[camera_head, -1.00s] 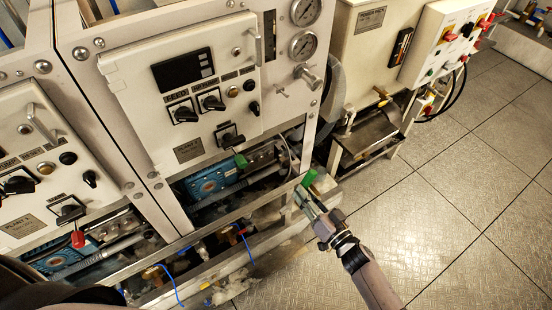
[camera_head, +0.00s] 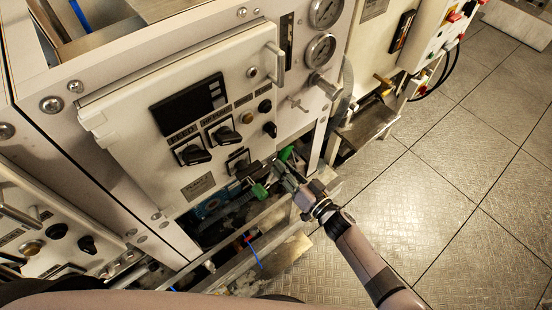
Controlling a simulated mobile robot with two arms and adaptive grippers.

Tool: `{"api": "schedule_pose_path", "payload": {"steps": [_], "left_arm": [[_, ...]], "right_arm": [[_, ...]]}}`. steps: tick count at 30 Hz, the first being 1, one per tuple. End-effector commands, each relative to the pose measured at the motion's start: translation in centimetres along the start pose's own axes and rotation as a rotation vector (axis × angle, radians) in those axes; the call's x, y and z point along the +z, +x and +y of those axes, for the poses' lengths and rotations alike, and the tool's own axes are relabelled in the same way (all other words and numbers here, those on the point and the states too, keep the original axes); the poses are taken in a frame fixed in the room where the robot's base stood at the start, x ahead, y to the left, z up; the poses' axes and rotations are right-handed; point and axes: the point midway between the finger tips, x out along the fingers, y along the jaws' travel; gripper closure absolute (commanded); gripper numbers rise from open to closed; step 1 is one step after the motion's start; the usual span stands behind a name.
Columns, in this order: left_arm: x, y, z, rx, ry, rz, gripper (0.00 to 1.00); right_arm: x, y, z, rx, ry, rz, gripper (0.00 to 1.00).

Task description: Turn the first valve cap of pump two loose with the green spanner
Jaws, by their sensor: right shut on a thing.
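My right gripper (camera_head: 283,174) is shut on the green spanner (camera_head: 286,153), whose green part shows at the upper side of its fingers. The gripper is at the opening under the front panel, by the panel's lower right corner. A second green piece (camera_head: 260,190) shows just left of the fingers; I cannot tell whether it belongs to the spanner or the pump. The blue pump block (camera_head: 208,208) is partly visible in the dark opening. The valve caps are hidden or too small to make out. My left gripper is out of view.
The white panel (camera_head: 150,140) with knobs and a dark display hangs just above the gripper. A metal frame rail (camera_head: 232,240) runs below the opening. A neighbouring cabinet stands on the left. The tiled floor (camera_head: 430,190) on the right is clear.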

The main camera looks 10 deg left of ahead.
Motion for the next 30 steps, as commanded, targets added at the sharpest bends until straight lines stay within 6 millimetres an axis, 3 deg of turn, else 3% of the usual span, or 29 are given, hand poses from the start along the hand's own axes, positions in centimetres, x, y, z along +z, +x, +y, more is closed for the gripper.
{"api": "schedule_pose_path", "payload": {"steps": [19, 30], "left_arm": [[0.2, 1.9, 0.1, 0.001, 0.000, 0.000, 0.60], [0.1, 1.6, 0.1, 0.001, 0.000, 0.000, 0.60]], "right_arm": [[0.1, 3.6, 0.0, -0.002, 0.000, 0.002, 1.00], [-0.2, 3.4, -0.1, -0.008, 0.000, 0.007, 1.00]]}}
